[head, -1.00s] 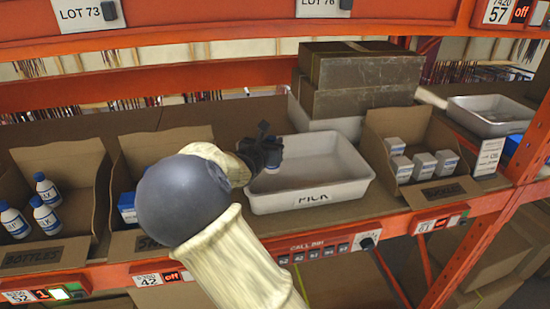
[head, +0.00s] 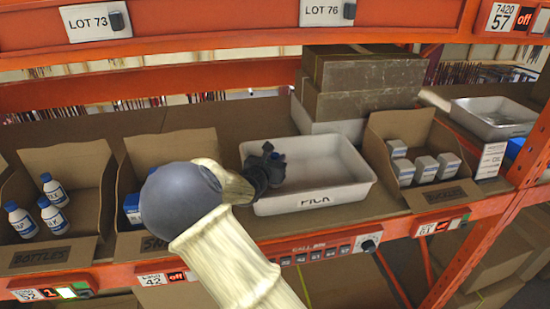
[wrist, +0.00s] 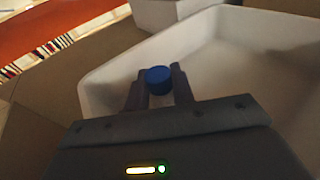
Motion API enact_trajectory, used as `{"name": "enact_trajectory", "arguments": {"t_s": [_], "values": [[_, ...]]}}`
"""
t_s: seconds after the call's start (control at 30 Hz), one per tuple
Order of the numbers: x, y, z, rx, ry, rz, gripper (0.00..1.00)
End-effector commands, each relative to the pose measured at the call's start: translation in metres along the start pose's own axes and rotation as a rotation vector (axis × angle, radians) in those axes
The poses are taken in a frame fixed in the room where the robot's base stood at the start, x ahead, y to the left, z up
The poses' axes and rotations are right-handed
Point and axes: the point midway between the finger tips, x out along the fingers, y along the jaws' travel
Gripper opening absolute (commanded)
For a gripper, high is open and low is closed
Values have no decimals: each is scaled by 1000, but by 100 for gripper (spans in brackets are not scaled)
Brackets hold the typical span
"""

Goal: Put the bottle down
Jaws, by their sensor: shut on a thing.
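My gripper (head: 270,165) is at the left end of the white tray (head: 313,200) marked PICK. In the wrist view my gripper (wrist: 160,85) has its two fingers shut on a bottle, of which the blue cap (wrist: 158,79) shows between them. The rest of the bottle is hidden by the gripper, so I cannot tell whether its base touches the tray floor. The white tray wall (wrist: 105,95) runs close to the left of the fingers. The visible rest of the tray is empty.
A cardboard bin (head: 40,255) at the left holds several blue-capped white bottles (head: 53,189). A bin (head: 440,196) right of the tray holds several small white boxes (head: 425,167). Stacked brown boxes (head: 365,72) stand behind the tray. An orange beam (head: 230,73) crosses above.

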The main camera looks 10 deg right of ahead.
Motion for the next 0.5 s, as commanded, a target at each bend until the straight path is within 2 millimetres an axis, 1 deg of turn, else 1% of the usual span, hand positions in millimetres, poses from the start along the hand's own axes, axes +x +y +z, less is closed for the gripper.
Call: {"name": "enact_trajectory", "arguments": {"t_s": [0.17,0.2,0.27,0.3,0.5], "values": [[1,0,-4,1,0,0,0],[1,0,-3,0,0,0,30],[0,0,-3,0,0,0,42],[0,0,-3,0,0,0,46],[0,0,-2,0,0,0,46]]}}
